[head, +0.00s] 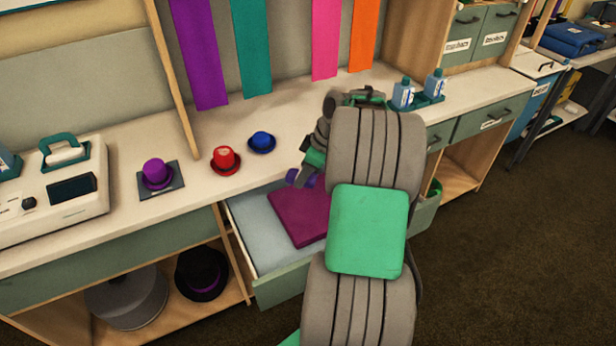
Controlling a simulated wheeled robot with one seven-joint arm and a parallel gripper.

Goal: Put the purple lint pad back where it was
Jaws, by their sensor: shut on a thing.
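My gripper (301,176) is above the open drawer, near the worktop's front edge. It is shut on a small purple thing (307,181), which looks like the purple lint pad; my arm hides much of it. The open drawer (250,222) has a pale blue-grey bottom. A flat magenta-purple square (290,217) lies in it, its right part hidden behind my arm. I cannot tell how far the held thing is above the square.
A white machine (50,195) is at left. Blue bottles (403,93) on a green tray stand right of my arm. Coloured strips hang behind.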

